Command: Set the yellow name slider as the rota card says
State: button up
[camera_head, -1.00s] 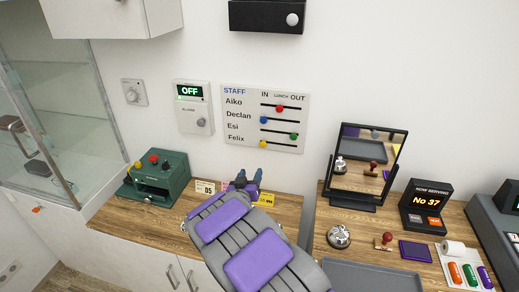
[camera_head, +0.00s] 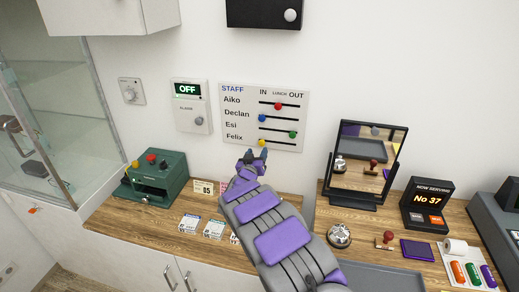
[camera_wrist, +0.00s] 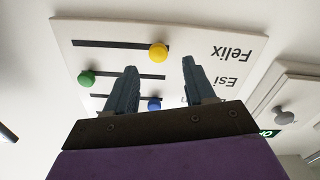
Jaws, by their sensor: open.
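The staff board (camera_head: 290,118) hangs on the wall with rows Aiko, Declan, Esi, Felix and headings IN, LUNCH, OUT. The yellow slider (camera_head: 262,143) is on Felix's row at the IN end. It also shows in the wrist view (camera_wrist: 157,53), where the board looks upside down. My gripper (camera_head: 255,155) is open just below the yellow slider in the head view. In the wrist view my fingertips (camera_wrist: 160,66) are apart, with the yellow knob seen between and beyond them; I see no contact. I cannot make out a rota card; my arm hides part of the counter.
The red slider (camera_head: 278,106) is at LUNCH, the blue (camera_head: 262,118) at IN, the green (camera_head: 293,134) at OUT. A panel reading OFF (camera_head: 190,105) is left of the board. A green box (camera_head: 153,176), small cards (camera_head: 190,222) and a mirror (camera_head: 366,165) stand below.

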aim_at(261, 144)
jog(key=shift+w+d+b, duration=0.15)
jog(key=shift+w+d, duration=0.05)
jog(key=shift+w, duration=0.65)
jog(key=shift+w+d+b, duration=0.1)
jog(key=shift+w+d, duration=0.05)
jog(key=shift+w, duration=0.65)
jog(key=shift+w+d+b, duration=0.15)
jog(key=shift+w+d, duration=0.05)
jog(key=shift+w, duration=0.65)
jog(key=shift+c, duration=0.5)
grip_shut()
